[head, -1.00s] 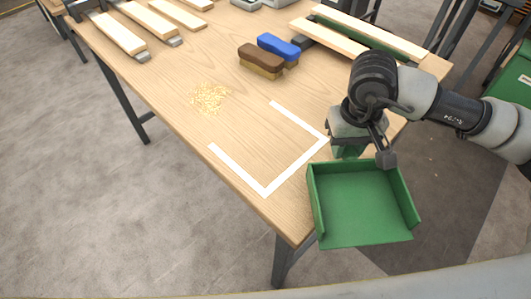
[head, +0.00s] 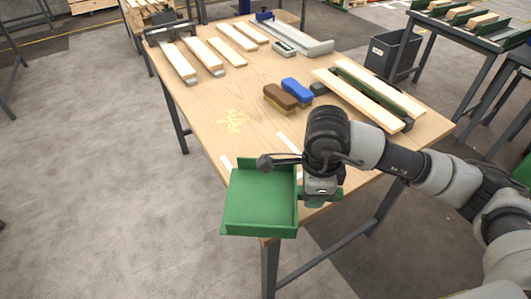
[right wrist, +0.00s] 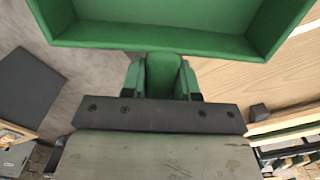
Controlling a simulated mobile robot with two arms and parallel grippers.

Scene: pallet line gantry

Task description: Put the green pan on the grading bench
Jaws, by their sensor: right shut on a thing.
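The green pan (head: 258,200) is an open, shallow scoop with low walls and a short handle (right wrist: 163,75). My right gripper (head: 320,194) is shut on that handle, with a finger on each side in the right wrist view. The pan looks roughly level over the near corner of the wooden grading bench (head: 205,105) and reaches past its left edge. I cannot tell whether it touches the top. It hides part of the white tape outline (head: 288,142) on the bench. My left gripper is out of view.
Pale shavings (head: 233,121) lie beyond the pan. A brown brush (head: 280,97) and a blue brush (head: 297,91) sit mid-bench. Wooden slats (head: 360,97) lie at the right, with more at the far left. A grey bin (head: 391,52) stands behind the bench.

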